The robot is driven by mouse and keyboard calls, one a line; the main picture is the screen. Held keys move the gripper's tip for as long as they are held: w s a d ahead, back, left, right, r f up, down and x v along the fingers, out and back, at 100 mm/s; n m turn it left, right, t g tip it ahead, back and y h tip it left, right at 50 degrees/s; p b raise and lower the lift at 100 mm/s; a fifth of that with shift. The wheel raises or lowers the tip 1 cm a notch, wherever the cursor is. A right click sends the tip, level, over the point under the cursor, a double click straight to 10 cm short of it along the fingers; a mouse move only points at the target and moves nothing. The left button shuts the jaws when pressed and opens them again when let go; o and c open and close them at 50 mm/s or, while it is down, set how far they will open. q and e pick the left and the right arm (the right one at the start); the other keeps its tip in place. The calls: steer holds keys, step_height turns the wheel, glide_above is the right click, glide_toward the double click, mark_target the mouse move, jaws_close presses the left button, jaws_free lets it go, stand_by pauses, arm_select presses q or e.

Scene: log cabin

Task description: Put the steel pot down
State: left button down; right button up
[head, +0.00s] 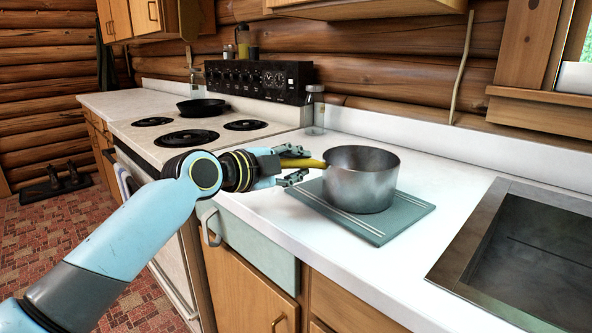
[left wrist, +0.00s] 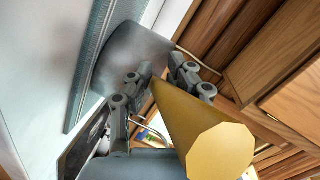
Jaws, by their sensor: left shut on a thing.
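The steel pot (head: 363,182) is upright over the grey-green board (head: 405,222) on the white counter, within the board's outline. Its base looks to be on the board or very close to it; I cannot rule out a thin gap. My left gripper (head: 294,168) is shut on the pot's yellow handle (head: 312,163), left of the pot. In the left wrist view the pot (left wrist: 130,58) sits against the board (left wrist: 88,65), and the yellow handle (left wrist: 195,120) runs between the fingers of the gripper (left wrist: 160,82). My right gripper is not in view.
A sink (head: 530,255) is set into the counter (head: 330,262) at the right. A stove (head: 165,155) with a black pan (head: 201,107) is at the left. A glass jar (head: 315,110) stands behind the gripper. Counter between board and sink is clear.

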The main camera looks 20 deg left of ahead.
arm_select(q)
steer(key=shift+r, duration=0.15)
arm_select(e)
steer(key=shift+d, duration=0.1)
arm_select(q)
steer(key=c, duration=1.2)
jaws_free()
steer(key=shift+f, duration=0.2)
steer(key=shift+c, duration=0.2)
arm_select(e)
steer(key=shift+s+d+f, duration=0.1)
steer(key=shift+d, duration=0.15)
arm_select(q)
steer(key=shift+r, duration=0.15)
steer(key=p+v, duration=0.1)
steer(key=v, duration=1.1)
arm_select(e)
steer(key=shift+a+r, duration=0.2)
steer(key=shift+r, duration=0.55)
